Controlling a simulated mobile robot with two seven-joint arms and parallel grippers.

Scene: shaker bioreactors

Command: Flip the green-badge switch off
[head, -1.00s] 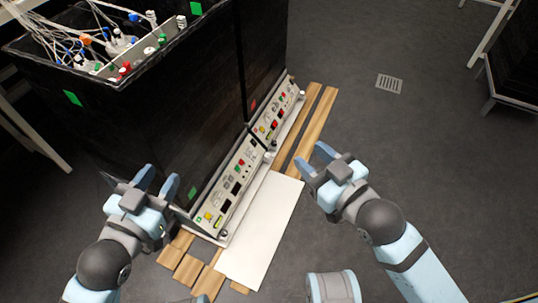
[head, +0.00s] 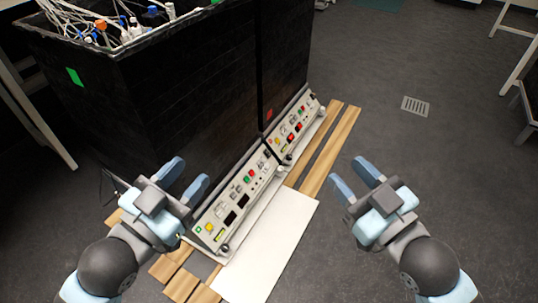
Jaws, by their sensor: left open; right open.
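Two black shaker cabinets stand side by side, each with a sloped white control panel at its foot. The near panel (head: 236,205) carries buttons, dark displays and a small green square (head: 199,229) at its lower left end. A green badge (head: 75,77) is on the near cabinet's left side; a red badge (head: 269,114) is on the far cabinet. Any badge on the near cabinet's front is hidden behind my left gripper. I cannot tell which control is the power switch. My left gripper (head: 188,177) is open, left of the near panel. My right gripper (head: 354,179) is open over the floor, right of the panels.
The far panel (head: 293,127) continues up and right. A white board (head: 272,240) and wooden slats (head: 330,150) lie in front of the panels. Tubes and bottles fill the cabinet top. The floor (head: 430,160) on the right is clear, with a drain grate (head: 415,105).

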